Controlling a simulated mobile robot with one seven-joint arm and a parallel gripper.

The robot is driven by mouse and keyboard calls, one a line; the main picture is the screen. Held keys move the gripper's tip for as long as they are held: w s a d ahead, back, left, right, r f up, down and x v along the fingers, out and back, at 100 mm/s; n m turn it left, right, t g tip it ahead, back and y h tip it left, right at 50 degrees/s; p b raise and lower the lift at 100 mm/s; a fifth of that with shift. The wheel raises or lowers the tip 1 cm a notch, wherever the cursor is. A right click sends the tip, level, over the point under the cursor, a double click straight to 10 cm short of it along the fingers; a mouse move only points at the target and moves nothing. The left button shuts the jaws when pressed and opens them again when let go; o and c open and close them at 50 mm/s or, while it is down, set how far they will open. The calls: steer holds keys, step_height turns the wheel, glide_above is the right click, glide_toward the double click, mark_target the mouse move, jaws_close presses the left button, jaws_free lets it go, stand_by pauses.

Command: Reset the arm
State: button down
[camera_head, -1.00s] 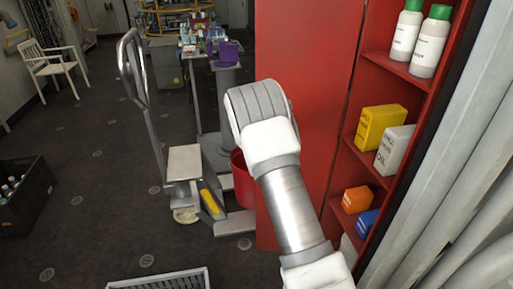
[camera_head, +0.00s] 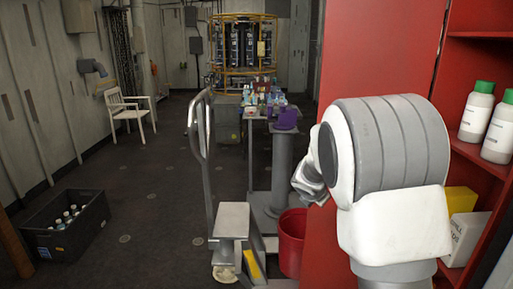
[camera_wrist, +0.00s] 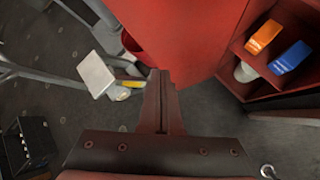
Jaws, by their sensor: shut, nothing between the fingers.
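My gripper (camera_wrist: 162,85) shows in the wrist view, its two fingers closed together with nothing between them. It points down over the dark floor, in front of the red cabinet. In the head view my arm is raised and folded at the right, in front of the red cabinet panel (camera_head: 375,50). The arm hides part of the cabinet's shelves, and the fingers do not show in that view.
The cabinet shelves hold white bottles with green caps (camera_head: 476,112) and, lower, orange (camera_wrist: 264,37) and blue (camera_wrist: 291,57) boxes. A pallet truck (camera_head: 232,222) and a red bucket (camera_head: 291,245) stand near the cabinet. A black crate (camera_head: 67,240) sits on open floor at left.

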steer(key=s+r+m+g+p, duration=0.1)
steer(key=s+r+m, duration=0.55)
steer(key=s, duration=0.25)
steer(key=s+r+m+p, duration=0.1)
steer(key=s+r+m, duration=0.5)
steer(key=s+m, duration=0.15)
steer(key=s+a+m+y+p, duration=0.1)
steer(key=s+m, duration=0.4)
steer(key=s, duration=0.5)
steer(key=s+a+r+m+g+y+p, duration=0.1)
steer(key=s+a+m+y, duration=0.2)
steer(key=s+a+m, duration=0.3)
steer(key=s, duration=0.5)
steer(key=shift+r, duration=0.25)
steer(key=shift+a, duration=0.25)
